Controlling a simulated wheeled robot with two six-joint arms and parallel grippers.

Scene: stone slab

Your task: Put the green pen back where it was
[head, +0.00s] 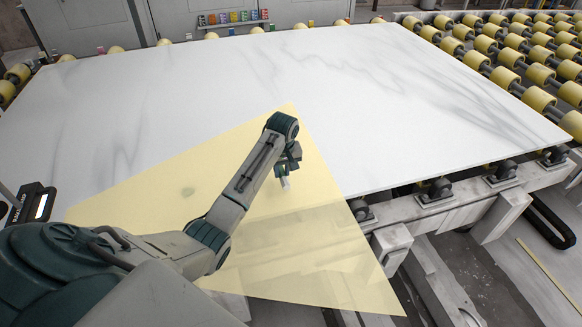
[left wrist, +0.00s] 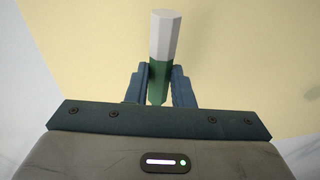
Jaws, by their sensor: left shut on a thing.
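The green pen (left wrist: 157,82) is between the two fingers of my left gripper (left wrist: 158,88) in the left wrist view. Its lower part is green and its far part is a light grey, faceted section. The gripper is shut on the green part. In the head view the left gripper (head: 284,178) is over a pale yellow translucent sheet (head: 300,262), and only the pen's light end shows there. I cannot tell whether the pen touches the sheet. My right gripper is in neither view.
The yellow sheet lies over the near part of a large white veined stone slab (head: 270,85) and hangs past its front edge. Yellow rollers (head: 507,78) line the right and back. Small coloured items (head: 233,17) sit on a shelf at the back.

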